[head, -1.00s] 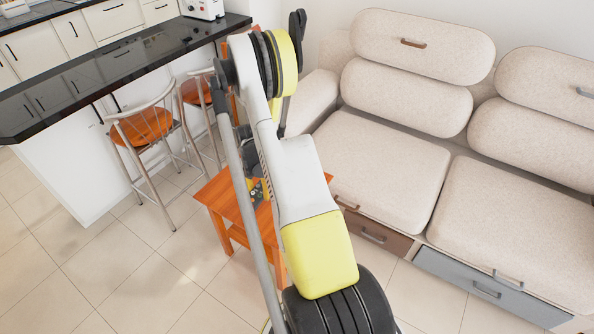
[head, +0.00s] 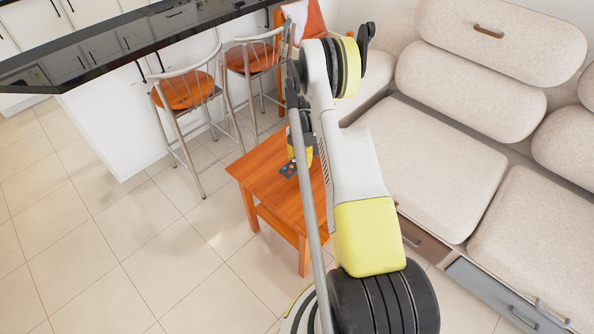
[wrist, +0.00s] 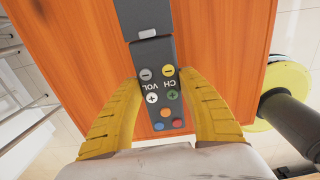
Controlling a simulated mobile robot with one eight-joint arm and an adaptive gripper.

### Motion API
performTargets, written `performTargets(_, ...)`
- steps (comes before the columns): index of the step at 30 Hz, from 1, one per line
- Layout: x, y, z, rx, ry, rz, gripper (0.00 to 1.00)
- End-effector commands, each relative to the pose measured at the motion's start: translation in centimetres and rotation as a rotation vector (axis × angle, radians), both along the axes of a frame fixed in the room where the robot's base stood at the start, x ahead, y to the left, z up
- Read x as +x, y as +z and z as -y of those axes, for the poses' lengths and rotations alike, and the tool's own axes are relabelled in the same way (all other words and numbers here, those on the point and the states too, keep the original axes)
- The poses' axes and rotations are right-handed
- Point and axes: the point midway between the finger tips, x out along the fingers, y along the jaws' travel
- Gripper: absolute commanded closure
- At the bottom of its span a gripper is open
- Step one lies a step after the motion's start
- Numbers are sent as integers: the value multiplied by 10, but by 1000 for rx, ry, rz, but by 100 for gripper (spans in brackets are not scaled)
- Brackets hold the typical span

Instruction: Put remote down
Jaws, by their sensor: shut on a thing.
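The remote (wrist: 153,62) is dark grey with coloured buttons and "CH" and "VOL" marks. In the wrist view it lies lengthwise between the yellow fingers of my gripper (wrist: 160,100), which are shut on its sides. In the head view the remote (head: 289,169) shows as a small dark piece below my gripper (head: 300,160), over the orange wooden table (head: 262,172). The table top (wrist: 75,60) fills the background of the wrist view. I cannot tell whether the remote touches it. My arm hides part of the table.
A beige sofa (head: 430,150) with drawers stands to the right of the table. Two bar stools (head: 185,92) stand at the black-topped counter (head: 130,45) on the left. An orange chair (head: 315,20) is behind. The tiled floor (head: 140,240) at left front is clear.

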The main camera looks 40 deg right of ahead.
Motion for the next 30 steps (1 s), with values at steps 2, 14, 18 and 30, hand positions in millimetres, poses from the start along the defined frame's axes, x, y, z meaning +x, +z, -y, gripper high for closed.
performTargets(2,10,-8,-1,0,0,0,94)
performTargets(14,16,-49,-2,0,-1,0,94)
performTargets(18,16,-50,-2,0,-1,0,94)
performTargets(30,16,-52,-2,0,-1,0,33)
